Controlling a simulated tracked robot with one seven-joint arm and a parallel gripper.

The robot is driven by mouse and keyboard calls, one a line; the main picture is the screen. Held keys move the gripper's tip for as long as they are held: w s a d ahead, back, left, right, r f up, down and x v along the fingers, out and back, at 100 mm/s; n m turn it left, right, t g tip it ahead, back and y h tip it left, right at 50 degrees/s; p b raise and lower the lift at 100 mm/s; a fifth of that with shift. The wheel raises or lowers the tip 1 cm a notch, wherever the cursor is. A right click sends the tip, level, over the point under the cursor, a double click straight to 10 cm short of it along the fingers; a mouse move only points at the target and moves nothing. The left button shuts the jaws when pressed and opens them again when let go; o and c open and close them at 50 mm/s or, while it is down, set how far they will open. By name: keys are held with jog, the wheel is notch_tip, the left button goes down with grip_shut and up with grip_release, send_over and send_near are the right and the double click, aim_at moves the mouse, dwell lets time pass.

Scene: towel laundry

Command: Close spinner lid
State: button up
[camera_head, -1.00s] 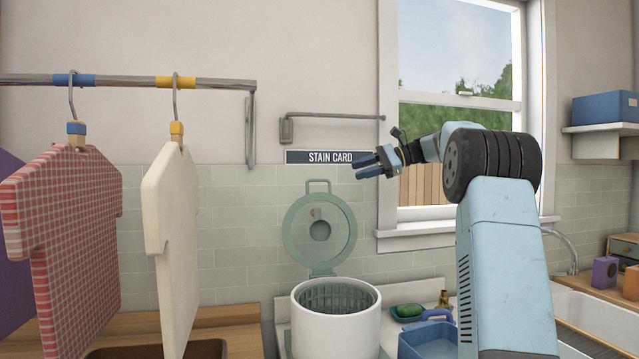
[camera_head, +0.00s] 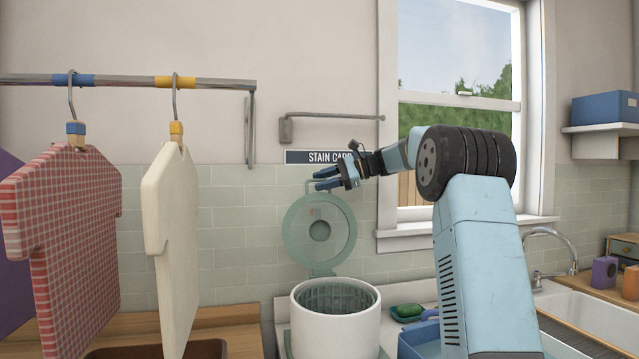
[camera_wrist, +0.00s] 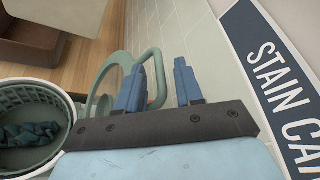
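The spinner (camera_head: 335,330) is a white tub with a ribbed green basket, below centre in the head view. Its round green lid (camera_head: 296,240) stands upright and open behind it, with a loop handle at the top. My gripper (camera_head: 318,178) is open and empty at the height of the handle. In the wrist view, the lid (camera_wrist: 97,88) and its handle loop (camera_wrist: 154,50) show beyond my gripper's two blue fingers (camera_wrist: 160,72). Whether they touch the handle, I cannot tell. Dark teal cloth (camera_wrist: 30,133) lies inside the basket.
A checked red shirt (camera_head: 70,220) and a cream shirt (camera_head: 172,230) hang from a rail (camera_head: 215,83) at left. A wall bar (camera_head: 330,116) and a stain card sign (camera_head: 300,157) are above the lid. A blue tub (camera_head: 418,342) and a sink (camera_head: 600,325) are at right.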

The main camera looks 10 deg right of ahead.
jog(key=shift+w+a+f, duration=0.15)
jog(key=shift+a, duration=0.35)
jog(key=shift+c, duration=0.5)
grip_shut()
